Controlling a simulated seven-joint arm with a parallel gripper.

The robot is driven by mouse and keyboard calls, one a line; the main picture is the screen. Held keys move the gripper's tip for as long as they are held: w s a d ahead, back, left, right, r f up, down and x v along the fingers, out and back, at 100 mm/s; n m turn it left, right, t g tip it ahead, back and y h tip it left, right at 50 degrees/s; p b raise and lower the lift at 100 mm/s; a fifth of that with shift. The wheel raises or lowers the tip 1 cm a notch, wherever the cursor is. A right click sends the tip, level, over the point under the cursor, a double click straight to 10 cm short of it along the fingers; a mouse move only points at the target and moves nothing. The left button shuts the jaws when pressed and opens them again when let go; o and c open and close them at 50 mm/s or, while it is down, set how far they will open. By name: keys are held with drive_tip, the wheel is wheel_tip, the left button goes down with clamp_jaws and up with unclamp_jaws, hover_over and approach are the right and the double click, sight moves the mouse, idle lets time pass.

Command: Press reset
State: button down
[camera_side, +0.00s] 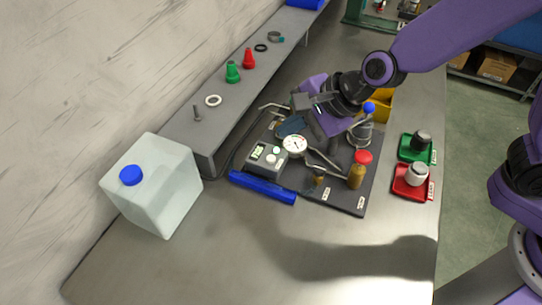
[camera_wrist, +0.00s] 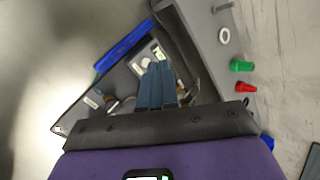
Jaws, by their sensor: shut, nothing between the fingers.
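The grey box (camera_side: 265,165) with a small green display (camera_side: 256,152) and pale round buttons (camera_side: 276,150) sits at the left of the dark board. In the wrist view the grey box (camera_wrist: 141,57) lies just beyond my fingertips, with one pale button (camera_wrist: 146,62) showing. Its labels are too small to read, so I cannot tell which control is reset. My gripper (camera_side: 281,132) is shut and empty, above the board behind the box and gauge. In the wrist view, my blue-grey fingers (camera_wrist: 161,66) lie together and hide part of the board. Contact with the box is not visible.
A round gauge (camera_side: 295,146) and bent pipes stand right beside the box. A blue bar (camera_side: 262,188) lies along the board's front. A red-topped brass valve (camera_side: 356,175) stands right. A raised shelf (camera_side: 206,138) runs behind.

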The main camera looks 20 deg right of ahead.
sight(274, 160)
drive_tip(key=shift+w+a+f+m+t+h, duration=0.25)
drive_tip(key=shift+w+m+t, duration=0.35)
drive_tip(key=shift+m, duration=0.8)
drive_tip(key=shift+w+a+f+m+t+h, duration=0.15)
drive_tip(key=shift+w+a+m+t+h, duration=0.15)
drive_tip(key=shift+w+m, duration=0.85)
drive_tip(key=shift+w+a+f+m+t+h, duration=0.25)
drive_tip(key=shift+w+m+t, duration=0.25)
drive_tip(key=shift+m, duration=1.15)
drive_tip(key=shift+d, duration=0.1)
drive_tip(key=shift+f, duration=4.35)
drive_tip(key=shift+f, duration=0.2)
drive_tip(key=shift+f, duration=0.25)
drive_tip(key=shift+f, duration=0.4)
drive_tip(key=shift+r, duration=0.85)
